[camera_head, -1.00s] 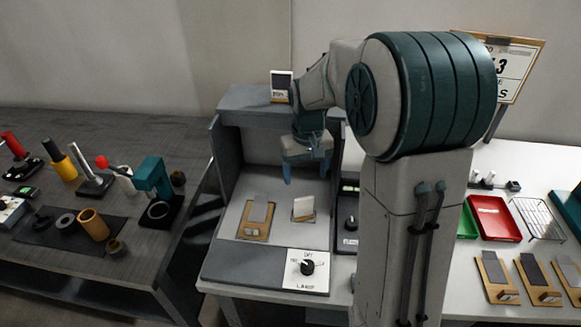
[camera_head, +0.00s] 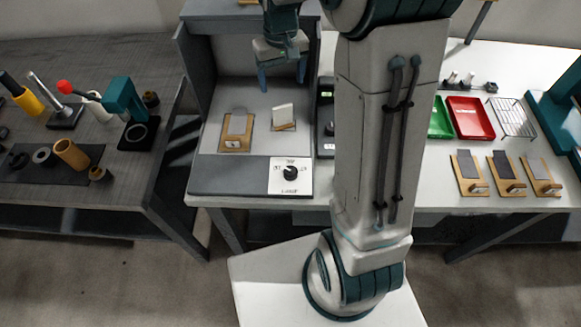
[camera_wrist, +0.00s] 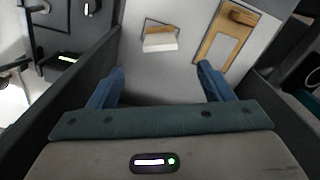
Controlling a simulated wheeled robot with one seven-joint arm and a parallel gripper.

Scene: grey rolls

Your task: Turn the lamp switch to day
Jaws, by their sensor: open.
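The lamp switch (camera_head: 291,173) is a black round knob on a white label plate (camera_head: 276,185) marked LAMP, at the front right of the grey booth. Its pointer direction is too small to read surely. My gripper (camera_head: 283,78) hangs inside the booth, above and behind the switch, with its blue fingers apart and empty. In the wrist view my gripper (camera_wrist: 160,82) has its two fingers wide apart over the booth floor. The lamp switch is not clearly seen in the wrist view.
In the booth (camera_head: 187,75) stand a wooden board with a grey plate (camera_head: 237,132) and a small holder with a white card (camera_head: 283,115). The booth's side walls flank my gripper. A black device (camera_head: 327,125) sits right of the booth. Red (camera_head: 470,118) and green trays lie farther right.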

